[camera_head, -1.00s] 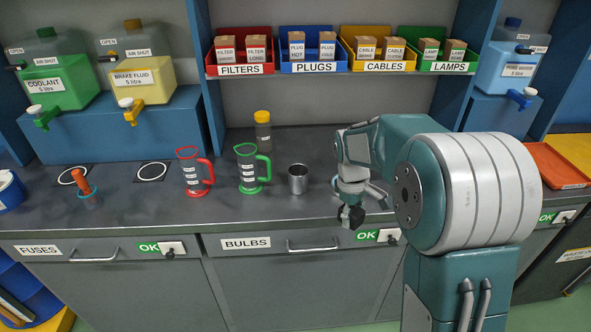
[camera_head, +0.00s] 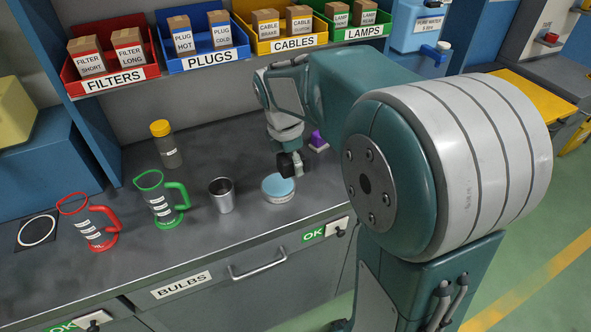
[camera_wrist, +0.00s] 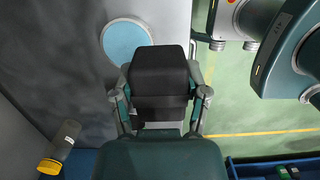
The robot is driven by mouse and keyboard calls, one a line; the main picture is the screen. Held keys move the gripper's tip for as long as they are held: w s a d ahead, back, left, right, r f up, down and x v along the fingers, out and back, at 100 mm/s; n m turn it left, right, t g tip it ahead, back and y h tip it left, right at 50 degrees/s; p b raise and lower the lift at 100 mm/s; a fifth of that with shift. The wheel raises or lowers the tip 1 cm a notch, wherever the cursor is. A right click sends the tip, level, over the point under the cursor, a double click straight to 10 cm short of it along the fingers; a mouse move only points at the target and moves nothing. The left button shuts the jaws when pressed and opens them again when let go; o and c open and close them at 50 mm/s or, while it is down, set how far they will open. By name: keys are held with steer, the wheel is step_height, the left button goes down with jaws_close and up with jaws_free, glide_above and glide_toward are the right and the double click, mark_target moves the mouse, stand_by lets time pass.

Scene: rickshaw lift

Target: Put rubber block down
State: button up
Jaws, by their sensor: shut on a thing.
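The black rubber block (camera_wrist: 159,75) is between the fingers of my gripper (camera_wrist: 160,98) in the wrist view. In the head view the block (camera_head: 290,164) shows as a small dark shape at the end of my gripper (camera_head: 287,150). My gripper is shut on it. The block appears just behind a round tin with a pale blue top (camera_head: 278,188), over the grey worktop (camera_head: 225,253). In the wrist view the blue top (camera_wrist: 126,40) is partly covered by the block. I cannot tell whether the block touches the tin or the worktop.
A steel cup (camera_head: 222,195), a green-rimmed jug (camera_head: 160,200), a red-rimmed jug (camera_head: 90,223) and a yellow-capped bottle (camera_head: 166,145) stand to the left. A small purple object (camera_head: 318,141) lies right of my gripper. Labelled bins line the shelf above.

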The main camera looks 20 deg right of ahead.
glide_toward(319, 174)
steer(key=s+a+r, duration=0.2)
steer(key=s, duration=0.1)
steer(key=f, duration=0.1)
steer(key=w+d+f, duration=0.1)
steer(key=f, duration=0.1)
steer(key=w+d+f, duration=0.1)
steer(key=shift+f, duration=0.2)
steer(key=shift+w+d+f, duration=0.45)
steer(key=shift+d+f, duration=0.1)
steer(key=shift+f, duration=0.25)
steer(key=shift+w+d+f, duration=0.1)
steer(key=shift+f, duration=1.5)
steer(key=o, duration=1.2)
steer(key=shift+f, duration=0.1)
